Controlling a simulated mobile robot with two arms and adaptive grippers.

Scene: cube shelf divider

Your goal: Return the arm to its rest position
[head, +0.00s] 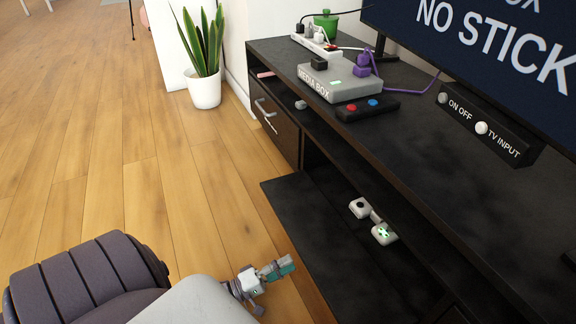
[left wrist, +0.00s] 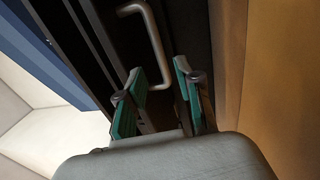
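My left gripper (head: 278,268) is low in the head view, beside the near edge of the cabinet's lowered black flap (head: 330,245). In the left wrist view its two teal-padded fingers (left wrist: 160,95) stand apart with a gap between them, so it is open. A curved metal handle (left wrist: 158,45) on a dark front shows just past the fingertips. I cannot tell whether the handle touches a finger. Nothing is held. My right gripper is not in view.
A black TV cabinet (head: 440,170) fills the right. It carries a grey media box (head: 340,82), a purple plug (head: 363,66) and a dark panel with red and blue buttons (head: 368,108). A potted plant (head: 204,88) stands behind. The wooden floor (head: 90,130) at left is clear.

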